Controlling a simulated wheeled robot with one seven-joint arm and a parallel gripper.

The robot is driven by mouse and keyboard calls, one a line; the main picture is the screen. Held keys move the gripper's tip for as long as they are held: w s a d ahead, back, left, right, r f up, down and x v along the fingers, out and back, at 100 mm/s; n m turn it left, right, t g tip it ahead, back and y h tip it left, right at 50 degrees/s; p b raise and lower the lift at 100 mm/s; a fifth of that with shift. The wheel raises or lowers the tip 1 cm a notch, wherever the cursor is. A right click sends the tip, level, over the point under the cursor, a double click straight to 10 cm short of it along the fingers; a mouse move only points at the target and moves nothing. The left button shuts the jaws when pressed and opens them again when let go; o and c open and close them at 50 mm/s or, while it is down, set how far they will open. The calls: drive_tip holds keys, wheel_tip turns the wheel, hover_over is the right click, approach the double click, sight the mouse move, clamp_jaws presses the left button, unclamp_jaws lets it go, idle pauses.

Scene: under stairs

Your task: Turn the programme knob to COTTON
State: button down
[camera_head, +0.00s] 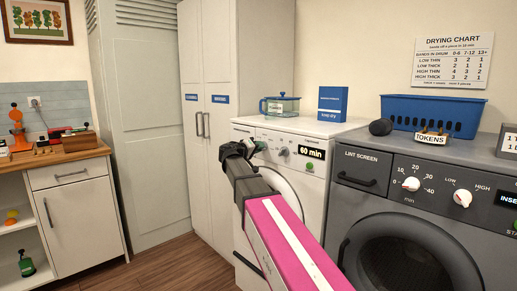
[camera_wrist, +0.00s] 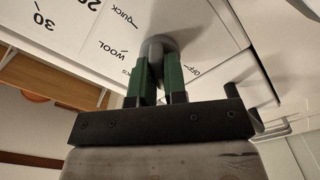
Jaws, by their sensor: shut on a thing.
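The white washing machine (camera_head: 330,185) stands left of the grey dryer. My gripper (camera_head: 252,148) is at the left of its control panel, seen from behind. In the wrist view its green fingers (camera_wrist: 158,62) are shut on the round grey programme knob (camera_wrist: 158,44). The panel around the knob carries the words QUICK, WOOL and OFF, and a partly hidden word ending in KS. COTTON is not visible in either view. The fingers hide the knob's pointer, so I cannot tell its setting.
Right of my gripper are a second knob (camera_head: 283,151), a "60 min" display (camera_head: 312,154) and a green button (camera_head: 309,168). A glass container (camera_head: 280,105) and a blue box (camera_head: 332,103) stand on top. The dryer (camera_head: 415,200) is at the right, a white cupboard (camera_head: 205,110) behind.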

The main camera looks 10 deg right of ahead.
drive_tip(key=shift+m, duration=0.3)
idle(0.4)
drive_tip(key=c, duration=1.2)
unclamp_jaws()
drive_tip(key=shift+o, duration=0.2)
drive_tip(key=shift+a, duration=0.1)
drive_tip(key=v, duration=1)
drive_tip(key=shift+s+a, duration=0.25)
